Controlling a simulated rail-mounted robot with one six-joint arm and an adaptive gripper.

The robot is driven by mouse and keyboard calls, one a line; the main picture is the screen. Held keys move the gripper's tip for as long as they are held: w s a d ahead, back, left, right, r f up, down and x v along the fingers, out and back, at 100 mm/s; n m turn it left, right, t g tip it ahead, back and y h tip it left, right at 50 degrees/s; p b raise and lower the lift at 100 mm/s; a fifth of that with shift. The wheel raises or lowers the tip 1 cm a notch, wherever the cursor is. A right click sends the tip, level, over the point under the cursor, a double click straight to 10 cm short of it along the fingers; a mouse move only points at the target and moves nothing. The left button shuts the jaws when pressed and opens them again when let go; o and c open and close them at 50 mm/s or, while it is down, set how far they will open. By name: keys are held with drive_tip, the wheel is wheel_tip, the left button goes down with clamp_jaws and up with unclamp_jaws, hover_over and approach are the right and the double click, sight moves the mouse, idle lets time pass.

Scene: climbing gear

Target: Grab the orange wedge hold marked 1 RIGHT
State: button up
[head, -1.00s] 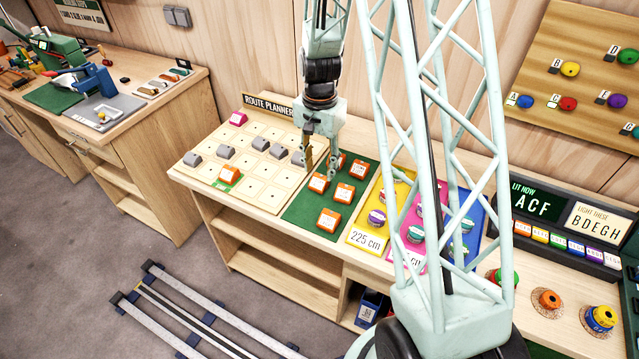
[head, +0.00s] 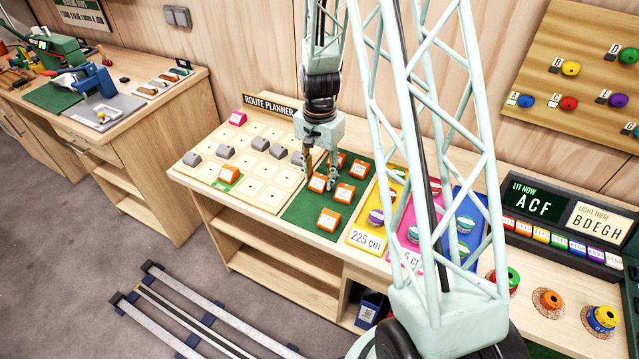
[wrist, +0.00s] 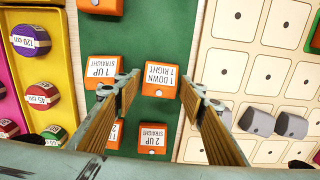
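Several orange wedge holds with white labels sit on a green mat (head: 300,213). In the wrist view, where labels appear upside down, one hold (wrist: 163,78) reads "1 DOWN 1 RIGHT". Beside it, one hold (wrist: 103,73) reads "1 UP STRAIGHT" and another (wrist: 152,139) reads "2 UP STRAIGHT". A lower-left hold (wrist: 112,133) is partly covered by my finger. The front hold (head: 329,220) is cut off in the wrist view, its label unreadable. My gripper (head: 319,183) is open and empty; its fingers (wrist: 160,86) appear either side of the "1 DOWN 1 RIGHT" hold. Exact height is unclear.
The route planner board (head: 262,195) lies left of the mat, with grey wedges (head: 260,144), a pink one (head: 238,118) and an orange hold (head: 229,175) on it. Yellow (head: 365,236), pink and blue trays with round holds lie to the right. Holds are closely spaced.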

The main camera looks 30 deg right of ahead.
sight(320, 178)
drive_tip(key=shift+f, duration=0.45)
idle(0.3)
drive_tip(key=c, duration=0.6)
drive_tip(key=shift+c, duration=0.2)
drive_tip(key=shift+r, duration=0.2)
drive_tip(key=shift+r+p, duration=0.5)
drive_tip(key=shift+r, duration=4.3)
